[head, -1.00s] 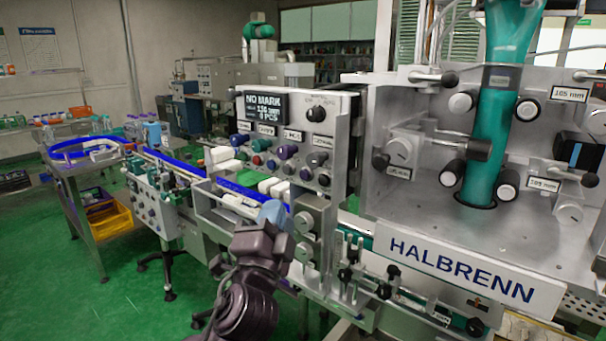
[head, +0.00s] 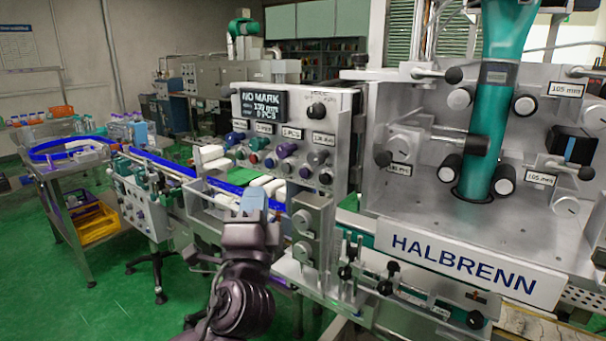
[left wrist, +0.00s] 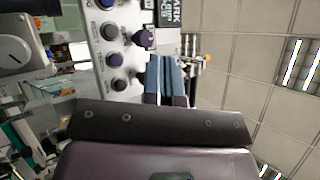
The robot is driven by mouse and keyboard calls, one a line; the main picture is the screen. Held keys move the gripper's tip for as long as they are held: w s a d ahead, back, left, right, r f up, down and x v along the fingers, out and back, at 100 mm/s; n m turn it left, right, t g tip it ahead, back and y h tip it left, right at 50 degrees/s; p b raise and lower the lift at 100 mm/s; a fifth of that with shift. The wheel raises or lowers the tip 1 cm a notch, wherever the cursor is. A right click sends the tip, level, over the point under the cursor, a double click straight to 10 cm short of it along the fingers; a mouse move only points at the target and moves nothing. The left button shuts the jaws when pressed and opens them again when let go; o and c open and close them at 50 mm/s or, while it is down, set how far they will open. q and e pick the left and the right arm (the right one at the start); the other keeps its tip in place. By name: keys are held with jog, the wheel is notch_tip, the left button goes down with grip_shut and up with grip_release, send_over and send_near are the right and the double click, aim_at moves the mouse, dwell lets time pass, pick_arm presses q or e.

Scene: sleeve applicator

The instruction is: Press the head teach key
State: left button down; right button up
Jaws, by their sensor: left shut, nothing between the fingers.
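The control panel (head: 296,132) of the sleeve machine carries a lit display (head: 263,104) reading "NO MARK", a black knob (head: 316,110), and several coloured keys and knobs in rows. My right gripper is not seen.
A blue-edged conveyor (head: 170,165) with white containers runs behind my gripper. Grey knobbed blocks (head: 303,222) stand to its right. The HALBRENN plate (head: 462,264) and teal sleeve column (head: 489,130) are farther right. A yellow crate (head: 98,222) sits on the left cart.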

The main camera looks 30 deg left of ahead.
aim_at(304, 173)
pick_arm(q)
jog(key=w+b, duration=0.1)
jog(key=w, duration=0.7)
jog(key=shift+w+d, duration=0.3)
dwell(1.8)
jog(key=shift+w, duration=0.1)
jog(key=shift+w, duration=0.3)
jog(key=shift+w, duration=0.4)
dwell(0.9)
jog(key=shift+s, duration=0.85)
